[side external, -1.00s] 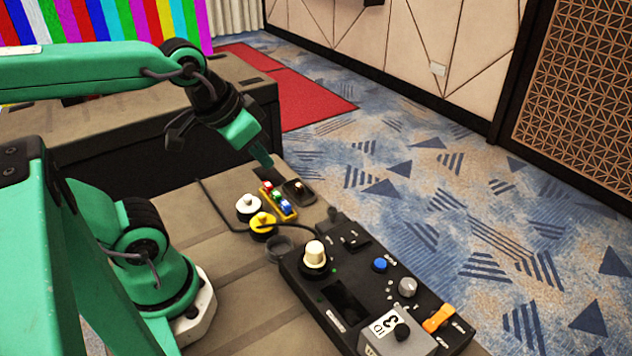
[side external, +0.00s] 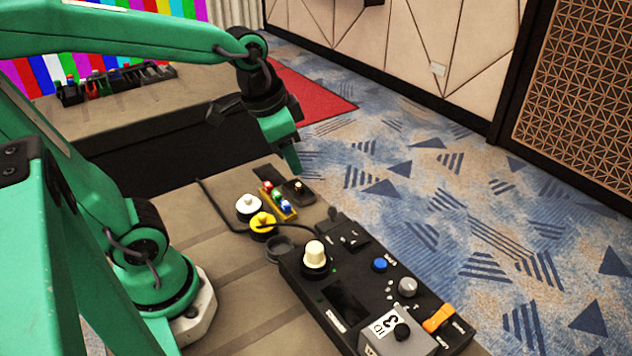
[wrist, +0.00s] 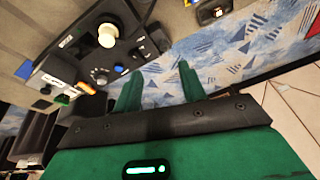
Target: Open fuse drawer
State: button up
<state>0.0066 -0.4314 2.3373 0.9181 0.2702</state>
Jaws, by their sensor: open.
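My gripper (side external: 291,158) is open and empty, hanging just above a small black drawer-like tray with a light knob (side external: 298,190). In the wrist view my gripper's two green fingers (wrist: 158,72) are apart with nothing between them. That tray also shows at the wrist view's top edge (wrist: 211,12). Beside it stands a yellow holder (side external: 289,216) with red, green and blue pieces. The black control panel (side external: 345,262) lies nearer the camera and also shows in the wrist view (wrist: 66,50). I cannot tell for certain which part is the fuse drawer.
A white knob (side external: 249,205) and a yellow knob (side external: 262,224) with a black cable sit left of the panel. The panel carries a cream knob (side external: 315,254), a blue button (side external: 380,265) and an orange switch (side external: 438,318). A grey box (side external: 385,340) is at its near end.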

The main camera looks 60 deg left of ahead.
aim_at(332, 208)
jog(key=shift+w+d+f+m+g, duration=0.1)
jog(key=shift+w+f+m+g, duration=0.7)
jog(key=shift+w+f, duration=0.75)
jog(key=shift+w+d+f+m+g, duration=0.1)
jog(key=shift+w+f+m+g, duration=0.3)
jog(key=shift+w+f+m, duration=0.95)
jog(key=shift+w+d+f+m+g, duration=0.1)
jog(key=shift+w+f+m+g, duration=0.6)
jog(key=shift+w+f, duration=1.05)
jog(key=shift+w+r, duration=0.1)
jog(key=shift+w, duration=0.05)
jog(key=shift+f, duration=3.85)
grip_shut()
